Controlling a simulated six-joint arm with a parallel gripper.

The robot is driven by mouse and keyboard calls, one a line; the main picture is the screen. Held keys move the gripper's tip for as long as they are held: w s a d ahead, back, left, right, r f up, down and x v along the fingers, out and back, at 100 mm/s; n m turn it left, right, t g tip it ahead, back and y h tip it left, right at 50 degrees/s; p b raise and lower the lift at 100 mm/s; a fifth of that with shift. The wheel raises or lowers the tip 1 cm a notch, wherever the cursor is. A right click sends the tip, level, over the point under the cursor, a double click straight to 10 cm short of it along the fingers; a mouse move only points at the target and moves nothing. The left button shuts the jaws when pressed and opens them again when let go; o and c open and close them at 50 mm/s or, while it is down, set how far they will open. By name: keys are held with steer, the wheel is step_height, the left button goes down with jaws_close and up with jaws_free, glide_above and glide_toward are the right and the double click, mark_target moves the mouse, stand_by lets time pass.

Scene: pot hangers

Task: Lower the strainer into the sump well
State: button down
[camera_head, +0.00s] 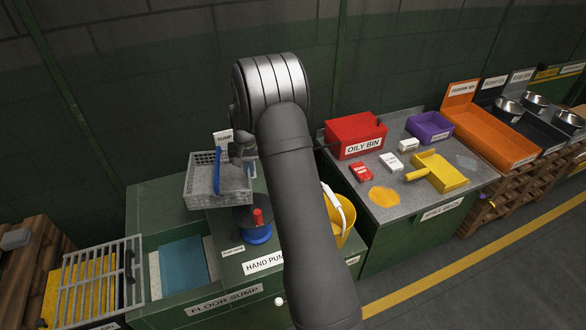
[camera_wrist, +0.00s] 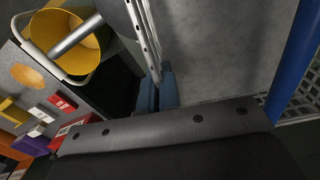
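The strainer (camera_head: 204,200) is a light grey perforated basket with a blue handle (camera_head: 217,170). It appears over the back of the green sump cabinet; I cannot tell if it rests there or hangs. My gripper (camera_head: 246,160) is at its right side, partly hidden by my arm. In the wrist view, my blue-grey fingertips (camera_wrist: 158,92) are close together at the strainer's thin perforated wall (camera_wrist: 147,42) and look shut on it. The sump well (camera_head: 182,266) is a rectangular opening in front of the basket, with a blue-green surface inside.
A barred grate (camera_head: 96,284) lies left of the well, over a yellow surface. A hand pump with a red knob (camera_head: 258,218) stands right of the well. A yellow bucket (camera_head: 341,214) is behind my arm. The right bench holds a red oily bin (camera_head: 354,134) and a yellow dustpan (camera_head: 439,171).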

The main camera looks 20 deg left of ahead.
mark_target(212, 190)
steer(key=shift+n, duration=0.8)
steer(key=s+a+f, duration=0.1)
steer(key=s+a, duration=0.1)
steer(key=s, duration=0.1)
steer(key=s+a+f, duration=0.1)
steer(key=s+a, duration=0.2)
steer(key=s+a+f, duration=0.2)
steer(key=s+a, duration=0.1)
steer(key=s, duration=0.1)
steer(key=shift+a, duration=0.25)
steer(key=s+f+n, duration=0.1)
steer(key=s+f, duration=0.7)
steer(key=s, duration=0.2)
steer(key=shift+s+a, duration=0.25)
steer(key=shift+a, duration=0.1)
steer(key=shift+f, duration=8.2)
steer(key=c, duration=1.6)
jaws_free()
